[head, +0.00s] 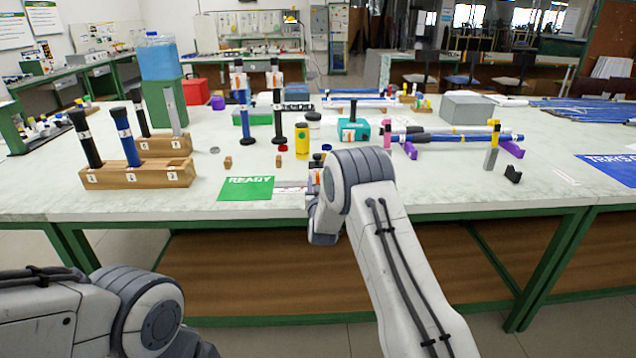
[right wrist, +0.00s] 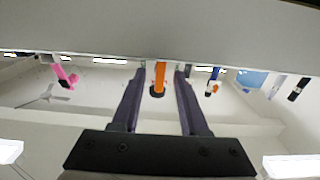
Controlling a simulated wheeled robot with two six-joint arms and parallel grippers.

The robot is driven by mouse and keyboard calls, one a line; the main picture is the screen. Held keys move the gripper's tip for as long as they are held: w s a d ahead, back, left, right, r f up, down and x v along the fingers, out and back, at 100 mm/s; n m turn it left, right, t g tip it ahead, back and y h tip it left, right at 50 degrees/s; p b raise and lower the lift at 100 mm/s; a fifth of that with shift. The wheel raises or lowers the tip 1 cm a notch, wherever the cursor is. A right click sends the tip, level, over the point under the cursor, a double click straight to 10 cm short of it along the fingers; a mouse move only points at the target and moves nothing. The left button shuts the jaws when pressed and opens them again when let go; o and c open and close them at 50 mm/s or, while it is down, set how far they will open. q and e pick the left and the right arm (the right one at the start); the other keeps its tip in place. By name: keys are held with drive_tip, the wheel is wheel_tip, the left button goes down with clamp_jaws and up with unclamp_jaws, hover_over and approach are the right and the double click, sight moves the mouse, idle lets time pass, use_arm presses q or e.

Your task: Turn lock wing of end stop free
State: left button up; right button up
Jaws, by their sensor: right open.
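An upright orange piece with a dark cap (right wrist: 159,78) shows between the two fingers in the right wrist view, which is upside down. It looks like the end stop, but its lock wing cannot be made out. A bit of orange and white (head: 315,177) shows beside my right wrist at the table's front edge in the head view; the rest is hidden by my arm. My right gripper (right wrist: 158,88) is open, its dark fingers on either side of the orange piece. Contact cannot be told. My left gripper is out of view; only its arm shows at lower left.
A green READY mat (head: 246,188) and a wooden rod block (head: 140,174) lie to the left. A yellow cylinder (head: 302,141) stands just behind. Rods on purple stands (head: 410,150) and a small black block (head: 513,174) are to the right. The right front tabletop is mostly clear.

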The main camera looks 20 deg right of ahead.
drive_tip(key=shift+w, duration=0.15)
clamp_jaws()
